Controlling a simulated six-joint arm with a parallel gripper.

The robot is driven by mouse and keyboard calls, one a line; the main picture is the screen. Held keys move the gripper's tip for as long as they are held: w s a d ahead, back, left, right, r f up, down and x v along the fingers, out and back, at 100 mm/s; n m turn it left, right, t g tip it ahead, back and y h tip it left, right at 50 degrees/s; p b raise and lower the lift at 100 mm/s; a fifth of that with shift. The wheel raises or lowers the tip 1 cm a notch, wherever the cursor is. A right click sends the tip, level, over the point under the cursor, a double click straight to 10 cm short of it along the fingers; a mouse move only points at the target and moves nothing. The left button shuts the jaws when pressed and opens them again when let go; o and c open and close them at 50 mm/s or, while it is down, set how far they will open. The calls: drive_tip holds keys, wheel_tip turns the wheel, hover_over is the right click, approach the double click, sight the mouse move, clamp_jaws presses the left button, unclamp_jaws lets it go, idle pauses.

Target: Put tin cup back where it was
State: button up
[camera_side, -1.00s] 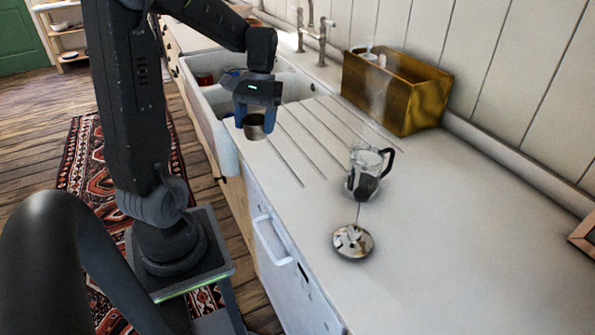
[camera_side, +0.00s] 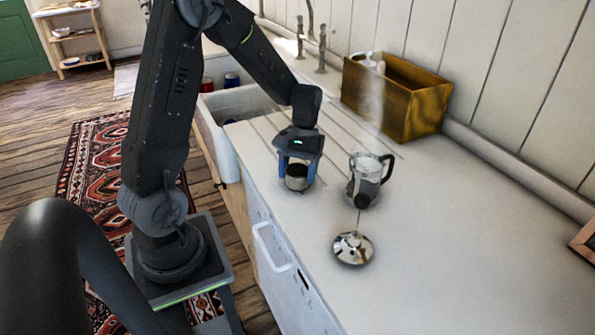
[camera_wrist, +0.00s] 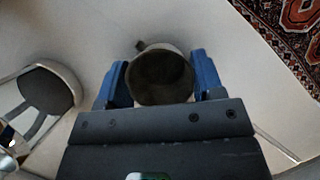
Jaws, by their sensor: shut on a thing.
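The tin cup (camera_side: 297,178) is a small grey metal cup, upright between the blue fingers of my gripper (camera_side: 296,170). My gripper is shut on it, over the counter to the left of the French press. In the wrist view the cup (camera_wrist: 160,78) shows its dark, open inside, with a small handle at its upper left and a blue finger of my gripper (camera_wrist: 160,82) on each side. I cannot tell whether the cup touches the counter or hangs just above it.
A glass French press (camera_side: 366,182) stands right of the cup, and its plunger lid (camera_side: 352,248) lies in front. A brass-coloured box (camera_side: 405,105) stands by the wall. The sink (camera_side: 222,140) is behind left. The counter (camera_side: 460,240) is clear at right.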

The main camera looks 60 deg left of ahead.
drive_tip(key=shift+f, duration=0.15)
drive_tip(key=o, duration=0.9)
drive_tip(key=v, duration=1.2)
drive_tip(key=s+d+r+m+t+y, duration=0.1)
drive_tip(key=s+d+r+m+t, duration=0.2)
drive_tip(key=s+d, duration=0.4)
drive_tip(key=s+d+r+m+t+y, duration=0.2)
drive_tip(key=s+d+r+m+t, duration=0.1)
drive_tip(key=s+d+m+t, duration=0.2)
drive_tip(key=s+d+m, duration=0.1)
drive_tip(key=s+d, duration=0.1)
drive_tip(key=d, duration=0.1)
drive_tip(key=shift+d+t, duration=0.4)
drive_tip(key=shift+r, duration=0.15)
